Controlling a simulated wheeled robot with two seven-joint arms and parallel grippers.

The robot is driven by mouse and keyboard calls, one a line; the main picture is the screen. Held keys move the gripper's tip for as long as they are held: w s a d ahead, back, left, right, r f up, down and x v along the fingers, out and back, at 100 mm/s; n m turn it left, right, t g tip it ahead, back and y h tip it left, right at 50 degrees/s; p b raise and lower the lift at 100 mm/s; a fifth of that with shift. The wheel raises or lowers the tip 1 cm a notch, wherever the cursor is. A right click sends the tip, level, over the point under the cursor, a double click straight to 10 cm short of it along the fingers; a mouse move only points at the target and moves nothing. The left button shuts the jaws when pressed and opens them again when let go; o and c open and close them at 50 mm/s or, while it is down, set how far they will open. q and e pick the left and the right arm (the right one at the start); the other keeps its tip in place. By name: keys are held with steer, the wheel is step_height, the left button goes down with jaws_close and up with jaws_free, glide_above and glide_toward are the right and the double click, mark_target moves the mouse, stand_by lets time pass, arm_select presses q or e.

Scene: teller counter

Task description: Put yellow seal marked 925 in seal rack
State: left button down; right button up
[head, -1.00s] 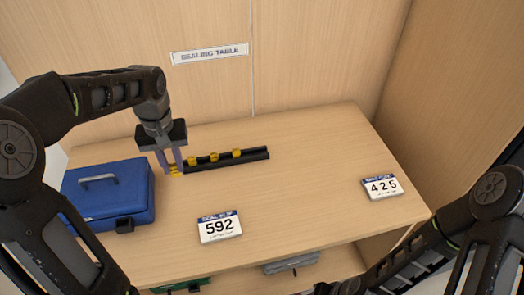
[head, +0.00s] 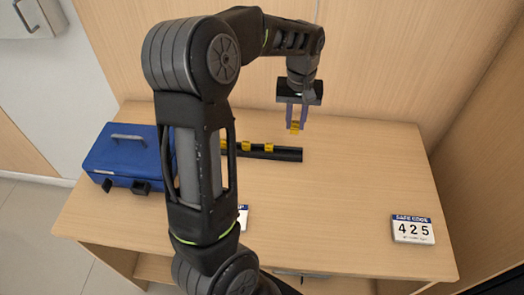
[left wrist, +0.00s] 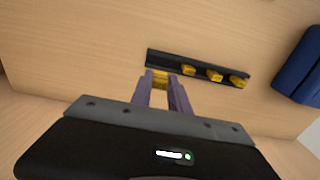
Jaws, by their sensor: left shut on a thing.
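My left gripper (head: 296,124) is shut on a yellow seal (head: 295,128), held above the table at the right end of the black seal rack (head: 289,154). In the left wrist view the held seal (left wrist: 160,79) is between the fingertips, near the empty end of the rack (left wrist: 165,58). Any number on the seal is too small to read. Several yellow seals stand in the rack; the left wrist view shows three, one in its middle (left wrist: 214,76). My left arm hides the rack's left end in the head view. My right gripper is not in view.
A blue box (head: 128,158) stands at the table's left. Another white card (head: 242,217) is mostly hidden behind my left arm. The table (head: 350,190) is clear between the rack and the 425 card.

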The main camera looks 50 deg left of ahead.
arm_select(q)
steer(key=shift+f+p, duration=0.35)
steer(key=shift+f, duration=2.8)
steer(key=shift+f+p, duration=0.3)
steer(key=shift+f, duration=1.6)
steer(key=shift+f, duration=0.2)
steer(key=c, duration=1.3)
jaws_free()
steer(key=shift+r, duration=0.1)
steer(key=shift+o, duration=0.2)
steer(key=shift+r, duration=0.1)
step_height(320, 180, up, 12)
steer(key=shift+r+b, duration=0.1)
steer(key=shift+b, duration=0.7)
